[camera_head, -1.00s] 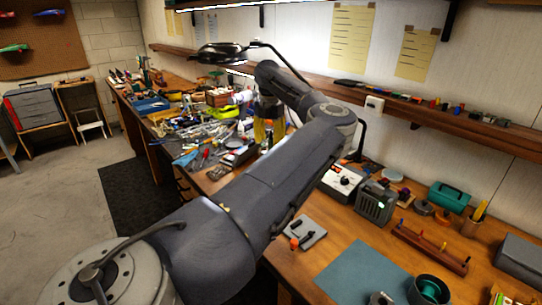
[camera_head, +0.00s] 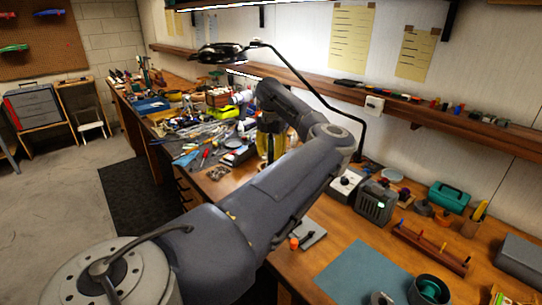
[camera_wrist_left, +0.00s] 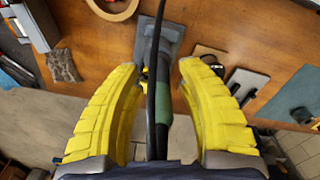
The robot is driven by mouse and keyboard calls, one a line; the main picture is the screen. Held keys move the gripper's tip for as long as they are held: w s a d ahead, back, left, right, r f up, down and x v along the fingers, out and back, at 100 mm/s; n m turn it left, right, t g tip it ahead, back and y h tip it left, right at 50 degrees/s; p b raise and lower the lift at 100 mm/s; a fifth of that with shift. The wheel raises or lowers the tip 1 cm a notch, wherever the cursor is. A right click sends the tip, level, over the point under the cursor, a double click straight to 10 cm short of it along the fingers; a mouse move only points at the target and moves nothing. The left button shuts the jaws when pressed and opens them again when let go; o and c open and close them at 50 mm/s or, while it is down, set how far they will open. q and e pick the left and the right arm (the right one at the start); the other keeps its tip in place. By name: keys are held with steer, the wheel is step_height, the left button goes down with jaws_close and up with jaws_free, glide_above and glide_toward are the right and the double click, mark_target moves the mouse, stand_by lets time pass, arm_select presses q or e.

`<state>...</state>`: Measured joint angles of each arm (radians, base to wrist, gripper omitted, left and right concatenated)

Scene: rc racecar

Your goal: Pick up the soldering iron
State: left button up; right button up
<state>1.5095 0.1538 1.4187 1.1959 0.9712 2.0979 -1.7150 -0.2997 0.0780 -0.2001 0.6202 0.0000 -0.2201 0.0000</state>
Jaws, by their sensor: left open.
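My left gripper (camera_head: 268,148), with ribbed yellow fingers, is over the bench in the head view. In the left wrist view my left gripper (camera_wrist_left: 155,90) is open, with a finger on each side of a long tool that looks like the soldering iron (camera_wrist_left: 163,105). The tool has a green and dark grip, and a black cable runs along it. It appears to lie over a grey plate (camera_wrist_left: 172,38). Gaps show between the tool and both fingers. In the head view my arm and gripper hide the soldering iron. My right gripper is not in view.
Many tools lie crowded on the bench left of the gripper. A grey box with a green display (camera_head: 375,203), a blue-green mat (camera_head: 365,272) and a wooden rack (camera_head: 430,248) are to the right. A magnifier lamp (camera_head: 218,52) hangs over the back of the bench.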

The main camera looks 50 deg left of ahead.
arm_select(q)
jaws_close()
steer(key=shift+r, duration=0.1)
stand_by(0.4)
step_height(320, 180, up, 20)
stand_by(0.8)
stand_by(0.4)
